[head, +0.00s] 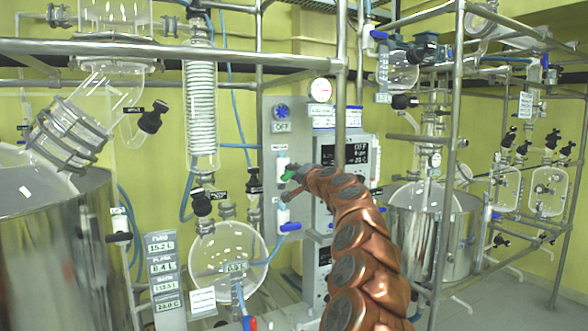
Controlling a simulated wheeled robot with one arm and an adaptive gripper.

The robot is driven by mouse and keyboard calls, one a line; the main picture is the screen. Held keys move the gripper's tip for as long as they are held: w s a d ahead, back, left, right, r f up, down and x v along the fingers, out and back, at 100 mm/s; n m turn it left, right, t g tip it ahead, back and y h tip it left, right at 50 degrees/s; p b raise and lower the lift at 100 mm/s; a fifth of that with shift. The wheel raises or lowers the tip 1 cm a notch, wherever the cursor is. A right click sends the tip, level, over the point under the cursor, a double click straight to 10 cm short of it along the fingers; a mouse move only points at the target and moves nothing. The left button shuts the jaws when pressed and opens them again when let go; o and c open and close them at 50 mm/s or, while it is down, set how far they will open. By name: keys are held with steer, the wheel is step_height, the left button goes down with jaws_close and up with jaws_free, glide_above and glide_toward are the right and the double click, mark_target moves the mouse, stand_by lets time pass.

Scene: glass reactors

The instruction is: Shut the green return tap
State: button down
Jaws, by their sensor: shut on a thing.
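The green return tap (289,173) shows as a small patch of green on a white fitting of the grey panel, in the middle of the head view. My copper-coloured arm reaches up from the bottom, and my gripper (288,187) is at the tap, shut on its green handle. The gripper is small in the picture and partly hidden by my arm. Most of the handle is hidden, so I cannot tell which way it is turned.
A blue-handled tap (289,227) sits lower on the same panel (270,150). A dial and a display box (362,153) are close by. A round glass flask (228,262) hangs left of the panel. Metal frame poles (341,75) stand around my arm.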

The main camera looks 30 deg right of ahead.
steer(key=shift+f+m+p, duration=0.15)
steer(key=shift+m+p, duration=1.3)
steer(key=shift+m, duration=1.45)
steer(key=shift+d, duration=0.1)
steer(key=c, duration=1)
jaws_free()
steer(key=s+a, duration=0.1)
steer(key=s, duration=1.1)
